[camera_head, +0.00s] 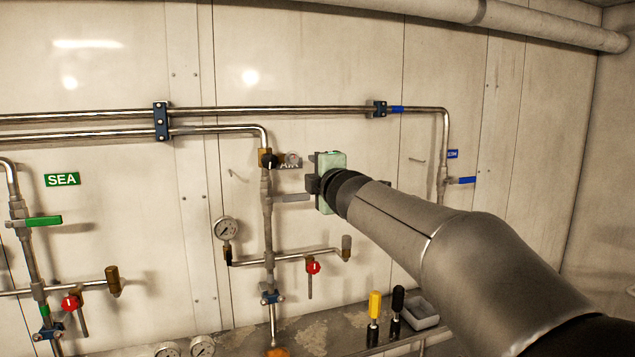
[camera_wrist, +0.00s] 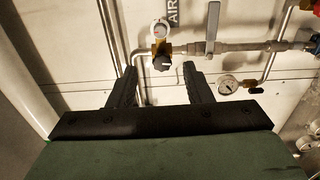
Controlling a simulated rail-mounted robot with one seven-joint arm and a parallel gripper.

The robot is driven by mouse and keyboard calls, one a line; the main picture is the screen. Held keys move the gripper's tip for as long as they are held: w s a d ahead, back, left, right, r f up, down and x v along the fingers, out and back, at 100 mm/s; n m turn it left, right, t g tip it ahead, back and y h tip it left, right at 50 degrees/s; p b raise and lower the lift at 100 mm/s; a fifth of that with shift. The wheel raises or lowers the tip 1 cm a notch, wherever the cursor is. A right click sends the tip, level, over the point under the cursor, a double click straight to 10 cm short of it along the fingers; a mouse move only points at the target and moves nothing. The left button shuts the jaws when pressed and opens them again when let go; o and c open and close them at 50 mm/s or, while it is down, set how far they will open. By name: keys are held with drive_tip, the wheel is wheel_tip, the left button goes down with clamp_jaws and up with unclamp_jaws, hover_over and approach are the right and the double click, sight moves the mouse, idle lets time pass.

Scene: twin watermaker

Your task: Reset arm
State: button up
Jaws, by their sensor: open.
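My gripper (camera_head: 313,172) is at the end of my arm, which reaches in from the lower right in the head view. It is in front of the panel wall, close to the middle pipe's top valve and gauge. In the wrist view my gripper (camera_wrist: 159,69) has two dark fingers spread apart with nothing held between them. A brass valve with a black knob (camera_wrist: 161,61) shows beyond the fingertips. A grey lever handle (camera_wrist: 213,28) is to its right. I cannot tell the exact gap between the fingers and the valve.
A pressure gauge (camera_head: 226,229) and a red-handled valve (camera_head: 313,267) sit on the middle pipework. A green lever (camera_head: 43,221) is at left, a blue lever (camera_head: 461,180) at right. Yellow (camera_head: 375,305) and black (camera_head: 398,299) handles stand on the ledge, beside a grey tray (camera_head: 424,315).

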drive_tip(key=shift+s+d, duration=0.15)
drive_tip(key=shift+s, duration=0.25)
drive_tip(key=s+d+f+m+g+h, duration=0.4)
drive_tip(key=s+d+f+m, duration=0.35)
drive_tip(key=f, duration=0.45)
drive_tip(key=s+d+f+m+g+h, duration=0.35)
drive_tip(key=s+d+f+m, duration=0.4)
drive_tip(key=f, duration=0.35)
drive_tip(key=s+f+m+g, duration=0.2)
drive_tip(key=s+f, duration=0.3)
drive_tip(key=s, duration=0.3)
drive_tip(key=s+d+f+m+g, duration=0.1)
drive_tip(key=s+f+g, duration=0.3)
drive_tip(key=s, duration=0.4)
drive_tip(key=s+f+m+g+y, duration=0.1)
drive_tip(key=s+f+m+g, duration=0.2)
drive_tip(key=s+f, duration=0.3)
drive_tip(key=s+m, duration=0.1)
drive_tip(key=s, duration=0.2)
drive_tip(key=shift+d+f, duration=0.2)
drive_tip(key=shift+f, duration=0.05)
